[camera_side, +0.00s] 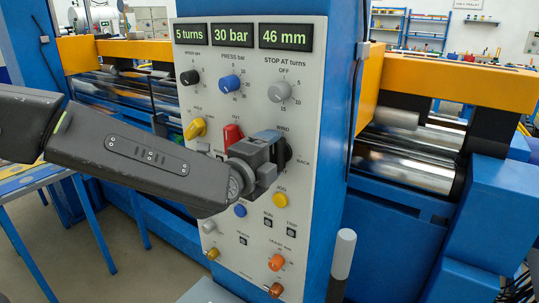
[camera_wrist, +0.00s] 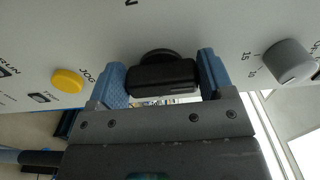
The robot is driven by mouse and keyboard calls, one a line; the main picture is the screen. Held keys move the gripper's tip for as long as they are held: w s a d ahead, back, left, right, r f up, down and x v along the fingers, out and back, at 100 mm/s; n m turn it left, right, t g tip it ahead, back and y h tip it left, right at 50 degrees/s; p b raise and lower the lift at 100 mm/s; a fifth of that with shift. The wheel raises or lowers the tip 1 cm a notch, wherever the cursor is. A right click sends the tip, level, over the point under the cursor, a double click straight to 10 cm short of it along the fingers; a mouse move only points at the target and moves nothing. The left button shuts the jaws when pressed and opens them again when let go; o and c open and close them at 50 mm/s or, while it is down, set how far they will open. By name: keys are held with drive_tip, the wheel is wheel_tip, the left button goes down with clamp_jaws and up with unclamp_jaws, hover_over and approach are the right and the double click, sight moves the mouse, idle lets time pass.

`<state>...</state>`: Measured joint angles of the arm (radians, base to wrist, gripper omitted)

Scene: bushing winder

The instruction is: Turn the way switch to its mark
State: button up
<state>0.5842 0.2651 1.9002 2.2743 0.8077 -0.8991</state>
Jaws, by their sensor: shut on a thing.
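The way switch is a black knob (camera_side: 286,153) on the grey control panel (camera_side: 256,70), with WIND printed above it and BACK to its right. In the side view my gripper (camera_side: 270,150) covers most of it, so its pointer and setting cannot be read. In the wrist view the black bar of the switch (camera_wrist: 162,76) lies between the two blue fingers of my gripper (camera_wrist: 163,80), and they are shut on it. The bar looks nearly level in that picture. No pointer line on it can be made out.
A red switch (camera_side: 233,136) is close to my gripper on the left. A yellow JOG button (camera_side: 280,199) is below it, and a grey STOP AT knob (camera_side: 279,92) above. Displays on top read 5 turns, 30 bar and 46 mm. A grey-topped post (camera_side: 344,252) stands in front at the lower right.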

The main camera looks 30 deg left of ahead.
drive_tip(key=o, duration=0.9)
drive_tip(key=s, duration=1.3)
drive_tip(key=shift+s, duration=0.4)
drive_tip(key=shift+a, duration=0.15)
